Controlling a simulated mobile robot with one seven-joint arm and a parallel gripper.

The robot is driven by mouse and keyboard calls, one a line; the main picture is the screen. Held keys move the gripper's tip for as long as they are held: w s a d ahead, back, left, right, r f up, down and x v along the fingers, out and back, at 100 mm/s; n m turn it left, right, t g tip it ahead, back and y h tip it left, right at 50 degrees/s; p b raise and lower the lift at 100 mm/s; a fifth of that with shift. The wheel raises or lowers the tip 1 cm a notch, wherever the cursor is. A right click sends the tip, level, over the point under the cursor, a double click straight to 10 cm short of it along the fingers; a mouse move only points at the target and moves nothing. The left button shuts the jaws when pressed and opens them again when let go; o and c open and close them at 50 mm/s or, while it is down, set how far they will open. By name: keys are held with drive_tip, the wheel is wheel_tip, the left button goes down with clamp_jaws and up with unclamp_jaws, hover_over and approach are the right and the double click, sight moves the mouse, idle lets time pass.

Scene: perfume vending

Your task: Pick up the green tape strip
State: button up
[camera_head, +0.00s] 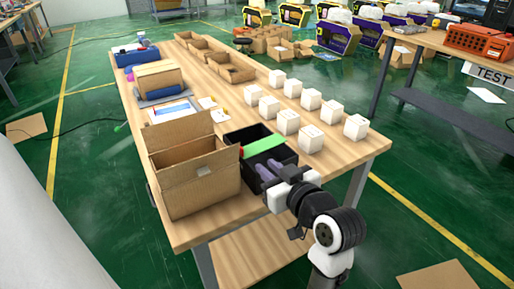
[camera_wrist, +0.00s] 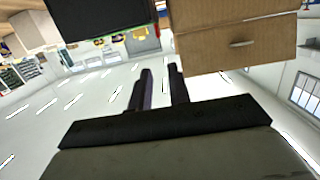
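The green tape strip (camera_head: 263,146) lies across the black tray (camera_head: 232,136) on the wooden table, with a small red piece at its left end. I cannot make the strip out clearly in the wrist view. My gripper (camera_head: 264,168) is at the near side of the tray, close to the strip, with nothing seen between its fingers. In the wrist view my gripper (camera_wrist: 160,72) shows two parted fingers with a clear gap. The black tray (camera_wrist: 98,15) fills the top left there.
An open cardboard box (camera_head: 193,186) stands left of the tray; it also shows in the wrist view (camera_wrist: 235,35). Several white boxes (camera_head: 288,122) stand right of the tray. Shallow brown trays (camera_head: 236,74) line the far part of the table (camera_head: 290,165).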

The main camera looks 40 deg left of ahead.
drive_tip(key=p, duration=0.1)
approach(243, 151)
drive_tip(key=r+x, duration=0.1)
drive_tip(key=x, duration=0.3)
drive_tip(key=shift+f+p+x, duration=0.2)
drive_tip(key=shift+p+x, duration=0.25)
drive_tip(key=shift+x, duration=1)
drive_tip(key=shift+f+p+x, duration=0.15)
drive_tip(key=shift+p+x, duration=0.25)
drive_tip(key=shift+x, duration=1.05)
drive_tip(key=shift+c, duration=0.2)
clamp_jaws()
